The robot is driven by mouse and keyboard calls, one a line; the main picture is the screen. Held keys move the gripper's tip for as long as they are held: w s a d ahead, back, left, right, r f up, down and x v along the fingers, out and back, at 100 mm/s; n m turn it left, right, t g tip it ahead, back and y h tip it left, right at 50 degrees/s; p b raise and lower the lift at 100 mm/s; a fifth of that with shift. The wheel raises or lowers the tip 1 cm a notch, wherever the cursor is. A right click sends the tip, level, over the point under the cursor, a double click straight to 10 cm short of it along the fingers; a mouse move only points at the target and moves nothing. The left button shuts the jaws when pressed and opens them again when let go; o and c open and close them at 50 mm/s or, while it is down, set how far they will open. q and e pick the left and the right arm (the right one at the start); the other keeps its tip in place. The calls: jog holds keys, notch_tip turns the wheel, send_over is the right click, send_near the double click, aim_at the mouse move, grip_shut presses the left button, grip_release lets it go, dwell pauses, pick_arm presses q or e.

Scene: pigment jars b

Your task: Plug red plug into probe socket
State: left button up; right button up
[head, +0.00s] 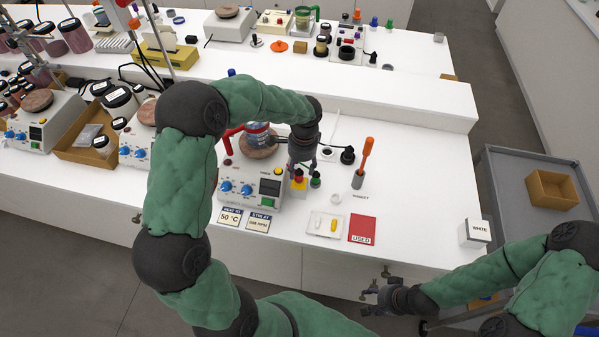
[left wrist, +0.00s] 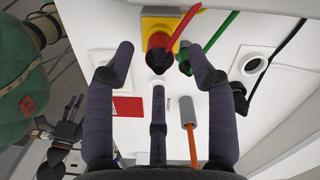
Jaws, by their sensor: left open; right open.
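The red plug (left wrist: 160,55), with its red cable, sits at a yellow block (left wrist: 158,24); it also shows in the head view (head: 299,178). A green plug (left wrist: 184,61) stands close to its right. My left gripper (head: 303,164) is open just above the plugs. In the left wrist view its fingers lie on both sides of the red plug, with no clear contact. The hotplate box (head: 250,187) with blue knobs stands to the left in the head view; I cannot make out the probe socket. My right gripper (head: 375,291) is open and empty off the bench's front edge.
A small tray (head: 314,226) and a red card (head: 362,229) lie in front. A white box (head: 475,233) stands near the right edge.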

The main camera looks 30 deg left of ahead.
aim_at(302, 170)
pick_arm(q)
notch_tip(302, 170, up, 8)
jog(key=shift+w+d, duration=0.15)
jog(key=shift+d, duration=0.05)
dwell(0.6)
